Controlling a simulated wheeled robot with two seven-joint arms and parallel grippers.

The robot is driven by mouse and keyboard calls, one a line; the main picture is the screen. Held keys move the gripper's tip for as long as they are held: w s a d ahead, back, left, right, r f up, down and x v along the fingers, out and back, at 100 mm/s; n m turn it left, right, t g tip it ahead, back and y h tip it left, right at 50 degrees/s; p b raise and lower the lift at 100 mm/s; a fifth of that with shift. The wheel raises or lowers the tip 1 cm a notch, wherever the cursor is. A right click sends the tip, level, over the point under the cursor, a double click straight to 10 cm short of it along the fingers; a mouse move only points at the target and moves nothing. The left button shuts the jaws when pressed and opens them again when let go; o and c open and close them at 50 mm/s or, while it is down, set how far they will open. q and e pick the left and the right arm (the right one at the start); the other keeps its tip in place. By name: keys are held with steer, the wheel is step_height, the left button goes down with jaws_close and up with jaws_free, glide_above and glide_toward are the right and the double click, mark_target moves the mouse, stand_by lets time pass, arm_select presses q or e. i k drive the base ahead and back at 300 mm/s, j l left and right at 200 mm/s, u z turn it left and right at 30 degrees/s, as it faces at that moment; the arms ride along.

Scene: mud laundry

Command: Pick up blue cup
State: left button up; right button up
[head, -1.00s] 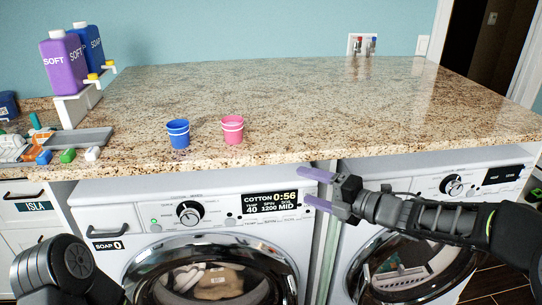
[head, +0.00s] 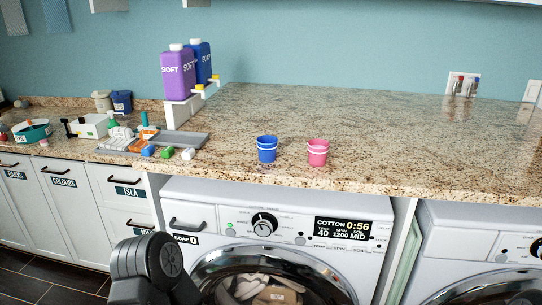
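The blue cup (head: 267,149) stands upright on the granite counter (head: 350,120), near its front edge. It has a pale band near the rim. A pink cup (head: 318,152) of like shape stands to its right, with a small gap between them. A dark part of my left arm shows at the lower left, below the counter; its gripper is out of view. My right gripper is not in view. Nothing touches the blue cup.
A grey tray (head: 182,140) with small coloured items lies left of the blue cup. Purple (head: 178,75) and blue bottles (head: 201,62) stand on a white stand behind it. The counter behind and right of the cups is clear. A washing machine (head: 290,230) stands below.

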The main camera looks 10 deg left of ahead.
mark_target(266, 145)
steer(key=k+l, duration=0.1)
steer(key=l, duration=0.75)
steer(key=k+l+u, duration=0.1)
steer(key=l, duration=0.3)
